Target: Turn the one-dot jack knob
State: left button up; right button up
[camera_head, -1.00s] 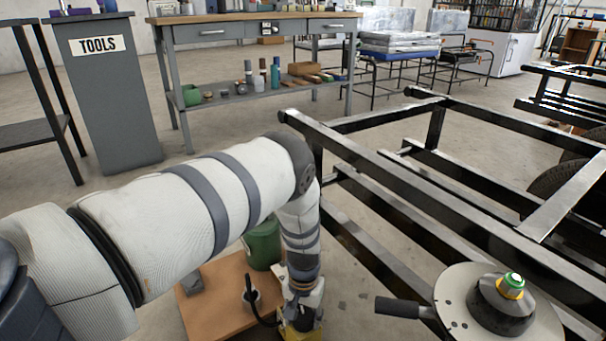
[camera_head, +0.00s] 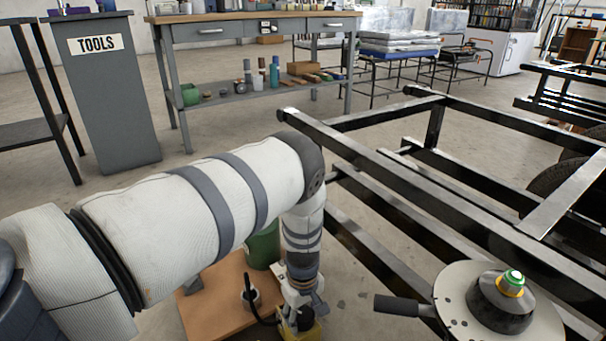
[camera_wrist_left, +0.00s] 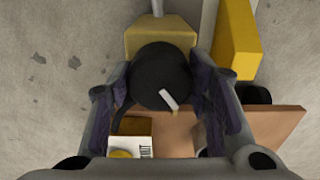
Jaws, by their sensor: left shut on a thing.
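A round black knob (camera_wrist_left: 158,72) with a white line mark sits between the fingers of my left gripper (camera_wrist_left: 161,92) in the left wrist view. The fingers close on it from both sides. No dot shows on it, so I cannot tell its dot count. It sits in front of a yellow body (camera_wrist_left: 160,36), probably the jack. In the head view my left gripper (camera_head: 301,318) points down, low beside the black frame, and the yellow body (camera_head: 312,333) shows just below it. The knob is mostly hidden there. My right gripper is out of view.
A brown board (camera_head: 215,300) with a green container (camera_head: 263,246) lies left of the gripper. Black frame rails (camera_head: 390,200) run close on the right. A hub disc (camera_head: 455,310) with a dark handle (camera_head: 397,306) is at lower right. A long yellow block (camera_wrist_left: 234,40) stands near the gripper.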

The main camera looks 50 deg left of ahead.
aim_at(304, 313)
pick_arm(q)
jog(key=n, duration=0.5)
jog(key=shift+n+b, duration=0.3)
jog(key=shift+b, duration=0.1)
jog(key=n+b, duration=0.1)
jog(key=n, duration=0.4)
jog(key=shift+n, duration=0.4)
jog(key=o, duration=1.1)
jog(key=shift+o, duration=0.2)
jog(key=shift+r, duration=0.1)
notch_tip(304, 313, up, 12)
